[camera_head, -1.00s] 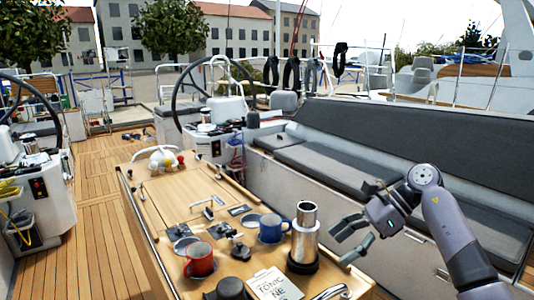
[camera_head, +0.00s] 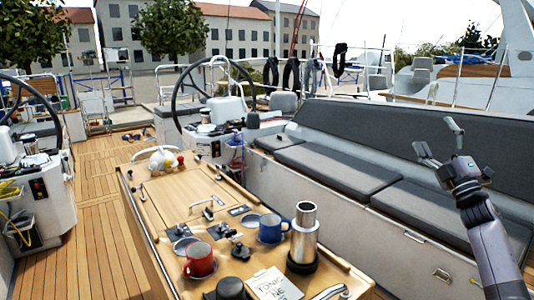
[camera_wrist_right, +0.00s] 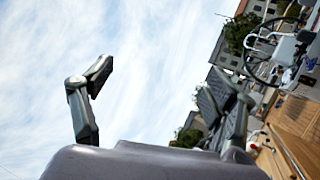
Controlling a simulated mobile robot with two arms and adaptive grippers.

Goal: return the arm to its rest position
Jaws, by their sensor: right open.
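My right gripper (camera_head: 436,140) is raised at the right of the head view, in front of the long grey seat back. Its fingers are spread, point upward and hold nothing. In the right wrist view the open fingers (camera_wrist_right: 165,98) stand against the sky. My right arm (camera_head: 495,245) comes up from the lower right corner, clear of the table. My left gripper is in neither view.
The wooden cockpit table (camera_head: 160,205) bears a red mug (camera_head: 199,261), a blue mug (camera_head: 271,229), a steel cylinder (camera_head: 304,232) on a dark base and a booklet (camera_head: 274,284). Grey cushions (camera_head: 335,168) lie along the bench. A steering wheel (camera_head: 178,98) stands behind the table.

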